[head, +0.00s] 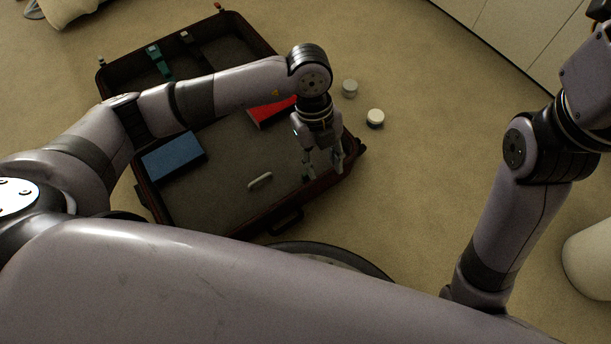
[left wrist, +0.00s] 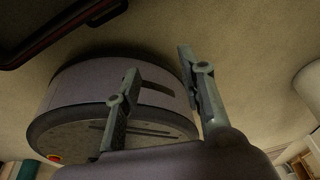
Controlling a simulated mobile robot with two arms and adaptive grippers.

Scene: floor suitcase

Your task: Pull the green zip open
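The dark red suitcase (head: 240,224) lies open on the floor. A narrow green piece (head: 161,64) with a pale end shows in its far left half; it is too small to tell if this is the zip. My left gripper (head: 322,174) points down over the near right part of the suitcase, well away from the green piece. Its fingers are apart with nothing between them, as the left wrist view (left wrist: 157,61) also shows. My left arm crosses over the suitcase and hides part of its middle. My right gripper is out of view.
A blue item (head: 174,156), a red item (head: 272,111) and a small pale bar (head: 260,181) lie in the suitcase. A grey round piece (head: 350,88) and a white-topped one (head: 375,117) stand on the floor to its right. Pale cabinets (head: 520,35) line the back right.

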